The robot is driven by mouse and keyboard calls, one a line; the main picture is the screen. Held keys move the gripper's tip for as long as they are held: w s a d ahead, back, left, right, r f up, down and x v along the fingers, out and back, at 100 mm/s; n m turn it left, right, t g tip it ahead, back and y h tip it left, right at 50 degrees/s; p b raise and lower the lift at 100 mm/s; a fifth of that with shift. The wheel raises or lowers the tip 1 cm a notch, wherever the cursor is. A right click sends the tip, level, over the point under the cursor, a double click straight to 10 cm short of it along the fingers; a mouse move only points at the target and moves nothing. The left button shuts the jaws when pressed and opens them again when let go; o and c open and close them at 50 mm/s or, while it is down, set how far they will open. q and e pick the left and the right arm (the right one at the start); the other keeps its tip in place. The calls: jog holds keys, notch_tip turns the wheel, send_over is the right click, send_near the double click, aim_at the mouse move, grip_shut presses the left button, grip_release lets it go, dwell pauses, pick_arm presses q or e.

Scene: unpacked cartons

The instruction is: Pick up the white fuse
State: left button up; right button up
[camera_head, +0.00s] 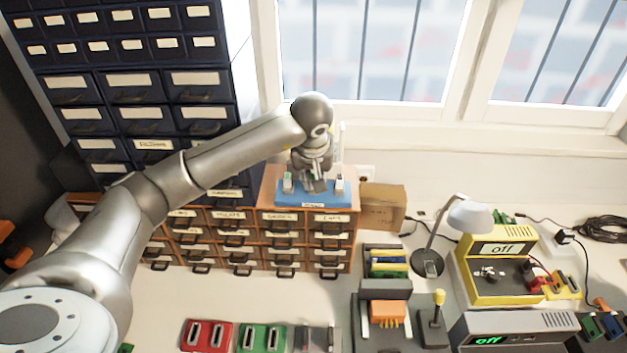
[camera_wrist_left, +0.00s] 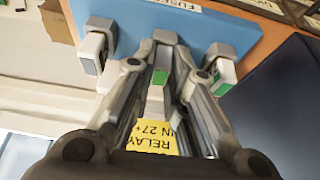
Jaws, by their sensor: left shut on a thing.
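A blue fuse board (camera_head: 313,199) sits on top of the wooden drawer cabinet; it also shows in the left wrist view (camera_wrist_left: 222,22), with a "FUSES" label. My left gripper (camera_head: 316,185) points down over its middle. In the left wrist view my gripper (camera_wrist_left: 168,75) is shut on a pale piece (camera_wrist_left: 155,102) with a green end and a yellow label reading "RELAY". The fingers hide its sides, and I cannot tell whether it touches the board. A white fuse (camera_head: 340,184) stands in a grey holder to the right, and a white-and-green fuse (camera_head: 288,181) to the left.
A wooden drawer cabinet (camera_head: 272,243) carries the board. Dark drawers (camera_head: 140,85) rise behind my left arm. A cardboard box (camera_head: 382,206) stands right of the cabinet, with a lamp (camera_head: 469,215) and a yellow power supply (camera_head: 497,262) farther right.

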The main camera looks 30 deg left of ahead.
pick_arm(q)
jog(key=shift+r+b, duration=0.7)
jog(key=shift+r, duration=0.05)
jog(key=s+d+r+b, duration=0.1)
jog(key=s+d+r, duration=0.2)
jog(key=s+r, duration=0.2)
jog(key=s+d+r+b, duration=0.2)
jog(key=s+r, duration=0.4)
jog(key=s, duration=0.1)
jog(key=shift+s+d+r+b, duration=0.25)
jog(key=shift+s+d+b, duration=0.05)
jog(key=shift+s+d, duration=0.1)
